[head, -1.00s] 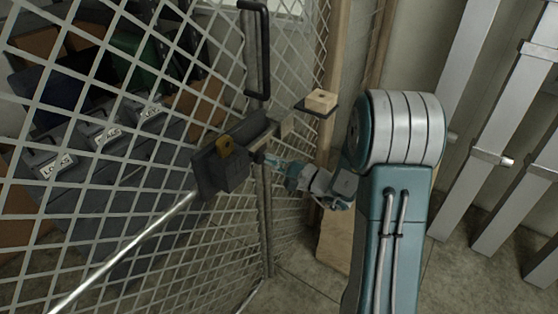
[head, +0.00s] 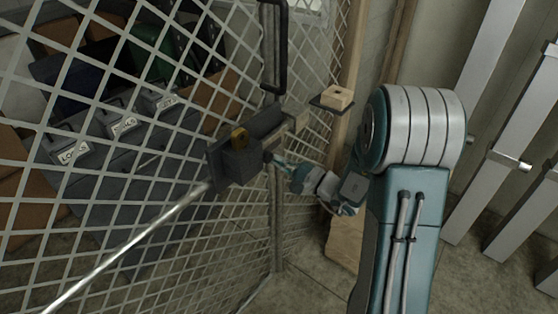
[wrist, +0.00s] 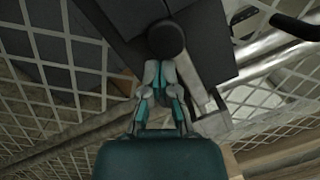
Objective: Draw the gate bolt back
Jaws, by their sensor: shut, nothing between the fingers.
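The gate (head: 110,215) is a pale diamond-mesh panel on the left in the head view. A dark round knob (wrist: 166,38) stands out from the dark plate (wrist: 215,50) in the wrist view. My gripper (head: 277,161) is beside the right side of the housing. In the wrist view my gripper (wrist: 160,68) has its fingertips together just below the knob, holding nothing. I cannot tell whether they touch the knob. The bolt's own bar is not clear.
A long bright rod (head: 125,245) runs from the housing to the lower left. A black pull handle (head: 283,50) is above. A small shelf with a wooden block (head: 337,97) is to the right. Labelled grey cases (head: 118,121) are behind the mesh. Metal rails (head: 490,110) stand at right.

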